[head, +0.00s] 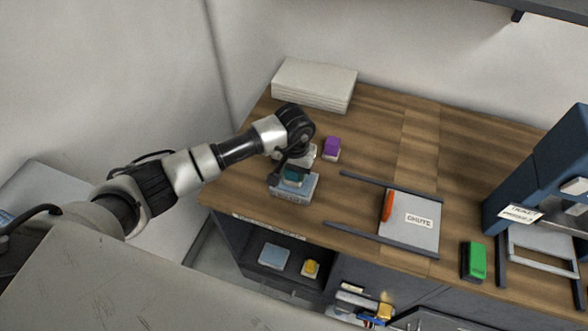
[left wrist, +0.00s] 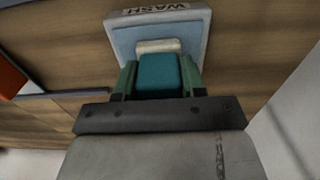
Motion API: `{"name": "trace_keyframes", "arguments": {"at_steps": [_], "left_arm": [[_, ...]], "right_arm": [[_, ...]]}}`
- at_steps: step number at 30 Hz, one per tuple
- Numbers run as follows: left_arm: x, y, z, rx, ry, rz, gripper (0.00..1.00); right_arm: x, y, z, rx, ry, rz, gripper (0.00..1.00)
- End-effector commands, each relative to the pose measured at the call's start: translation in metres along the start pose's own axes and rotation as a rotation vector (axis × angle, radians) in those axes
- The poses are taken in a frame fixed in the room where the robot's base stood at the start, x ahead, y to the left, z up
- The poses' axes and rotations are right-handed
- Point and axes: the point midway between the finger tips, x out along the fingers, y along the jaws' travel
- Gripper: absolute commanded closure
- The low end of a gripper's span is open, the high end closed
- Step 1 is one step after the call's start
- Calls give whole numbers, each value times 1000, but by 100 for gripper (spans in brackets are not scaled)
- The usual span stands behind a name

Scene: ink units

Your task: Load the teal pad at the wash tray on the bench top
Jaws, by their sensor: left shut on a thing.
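The teal pad (head: 291,179) is a small block with a pale base or handle, and it also shows in the left wrist view (left wrist: 158,72). My left gripper (head: 293,172) is shut on it, with a green finger on each side in the left wrist view. The wash tray (head: 292,197) is a light blue-grey tray on the bench top near its left front edge. In the left wrist view the tray (left wrist: 122,38) carries a WASH label. The pad is over the tray; whether it touches the tray floor I cannot tell. My right gripper is not in view.
A purple pad (head: 332,146) stands just right of the gripper. A white stack (head: 313,85) is behind. A grey plate (head: 412,222) with an orange bar lies between dark rails. A green pad (head: 475,259) and a blue machine (head: 540,165) stand right. The back middle is clear.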

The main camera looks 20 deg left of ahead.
Motion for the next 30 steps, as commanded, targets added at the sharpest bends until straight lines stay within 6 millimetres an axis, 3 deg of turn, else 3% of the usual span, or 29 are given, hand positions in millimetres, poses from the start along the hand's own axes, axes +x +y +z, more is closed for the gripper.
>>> {"name": "trace_keyframes", "arguments": {"at_steps": [30], "left_arm": [[3,0,1,1,-4,0,79]], "right_arm": [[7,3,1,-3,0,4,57]]}}
